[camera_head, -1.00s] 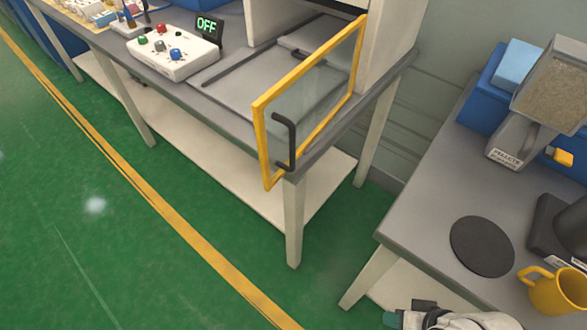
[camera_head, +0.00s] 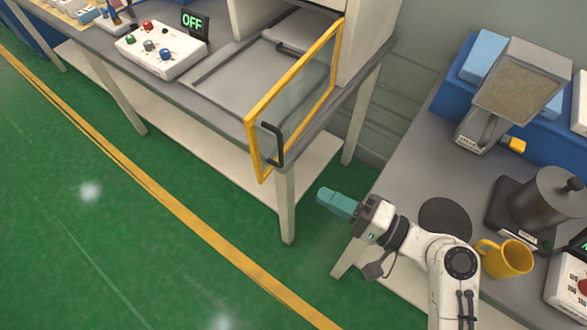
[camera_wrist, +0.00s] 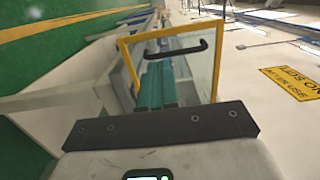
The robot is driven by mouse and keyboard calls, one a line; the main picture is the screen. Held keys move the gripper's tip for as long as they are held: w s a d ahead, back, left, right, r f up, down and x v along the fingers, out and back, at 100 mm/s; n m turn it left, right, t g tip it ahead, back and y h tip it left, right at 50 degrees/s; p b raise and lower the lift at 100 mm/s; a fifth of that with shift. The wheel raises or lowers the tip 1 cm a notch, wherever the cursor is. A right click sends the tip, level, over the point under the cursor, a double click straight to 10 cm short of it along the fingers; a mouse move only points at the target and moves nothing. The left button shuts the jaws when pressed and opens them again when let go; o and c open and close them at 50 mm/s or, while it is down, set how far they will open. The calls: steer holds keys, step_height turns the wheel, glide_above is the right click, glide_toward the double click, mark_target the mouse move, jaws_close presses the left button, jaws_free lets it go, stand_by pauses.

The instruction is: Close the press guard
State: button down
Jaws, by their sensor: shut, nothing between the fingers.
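The press guard (camera_head: 296,100) is a clear panel in a yellow frame. It stands swung out from the right side of the press opening, over the table's end. Its black handle (camera_head: 279,146) is on the near, outer end of the panel. In the wrist view the guard's yellow frame (camera_wrist: 128,68) and handle (camera_wrist: 190,51) show ahead of my gripper. My gripper (camera_head: 324,197) has teal fingers, shut and empty. It is right of and below the handle in the head view, apart from it. The fingers (camera_wrist: 156,75) overlap the panel in the wrist view.
The press table (camera_head: 225,115) carries a control box (camera_head: 160,50) and an "OFF" display (camera_head: 194,22). A second table (camera_head: 400,175) at right holds a black disc (camera_head: 445,218), a yellow mug (camera_head: 508,258) and a grinder (camera_head: 515,85). Green floor is open at left.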

mark_target(257, 163)
steer(key=p+x, duration=0.3)
steer(key=x, duration=0.9)
steer(key=shift+w+a+r, duration=0.1)
steer(key=shift+a, duration=0.2)
steer(key=shift+w+a, duration=0.3)
steer(key=shift+a, duration=0.15)
